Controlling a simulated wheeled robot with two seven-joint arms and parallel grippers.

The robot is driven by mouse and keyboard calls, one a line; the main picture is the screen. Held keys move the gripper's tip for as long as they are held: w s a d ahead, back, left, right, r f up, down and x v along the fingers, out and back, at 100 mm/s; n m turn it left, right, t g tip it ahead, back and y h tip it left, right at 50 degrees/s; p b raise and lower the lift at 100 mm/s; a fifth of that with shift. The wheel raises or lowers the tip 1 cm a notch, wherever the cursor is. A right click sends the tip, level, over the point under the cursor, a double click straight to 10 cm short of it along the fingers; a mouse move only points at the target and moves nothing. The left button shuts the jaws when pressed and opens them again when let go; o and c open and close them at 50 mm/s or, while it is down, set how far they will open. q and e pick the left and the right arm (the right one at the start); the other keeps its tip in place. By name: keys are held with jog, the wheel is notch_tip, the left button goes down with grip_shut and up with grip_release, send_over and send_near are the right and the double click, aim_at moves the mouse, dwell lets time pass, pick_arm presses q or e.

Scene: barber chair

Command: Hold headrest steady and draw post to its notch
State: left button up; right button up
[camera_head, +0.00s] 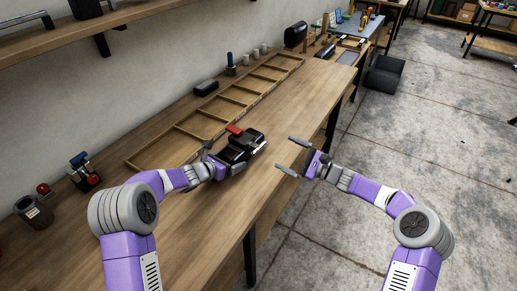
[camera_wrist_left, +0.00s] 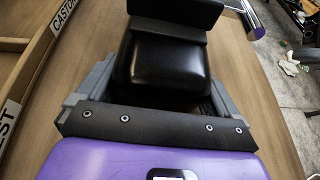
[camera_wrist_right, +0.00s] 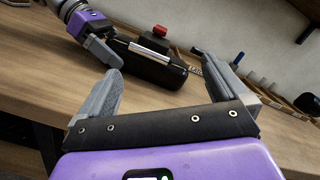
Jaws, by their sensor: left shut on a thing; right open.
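The black padded headrest (camera_head: 246,143) lies on the workbench in front of the wooden tray. My left gripper (camera_head: 212,165) is shut on its near left end; in the left wrist view the fingers sit on both sides of the black pad (camera_wrist_left: 165,70). A short chrome bar (camera_wrist_left: 248,18), perhaps the post, shows beyond the pad there. A red piece (camera_head: 233,129) sits at the headrest's far side, and a red knob (camera_wrist_right: 160,31) shows in the right wrist view. My right gripper (camera_head: 293,156) is open and empty, right of the headrest and apart from it. The notch cannot be made out.
A long wooden tray with empty compartments (camera_head: 175,142) runs along the bench behind the headrest. A blue-handled tool on a base (camera_head: 84,172) and a dark cup (camera_head: 34,212) stand at left. Bare bench top (camera_head: 310,95) is free beyond the headrest.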

aim_at(259, 146)
jog(key=w+a+m, duration=0.1)
jog(key=a+m, duration=0.1)
jog(key=a, duration=0.1)
jog(key=w+a+f+m+t+h, duration=0.1)
jog(key=w+a+m, duration=0.1)
jog(key=a+m, duration=0.1)
jog(key=w+a+m+h, duration=0.1)
jog(key=a+m, duration=0.2)
jog(key=a, duration=0.1)
jog(key=shift+w+a+f+t, duration=0.15)
jog(key=shift+a+f+t, duration=0.05)
jog(key=shift+t, duration=0.1)
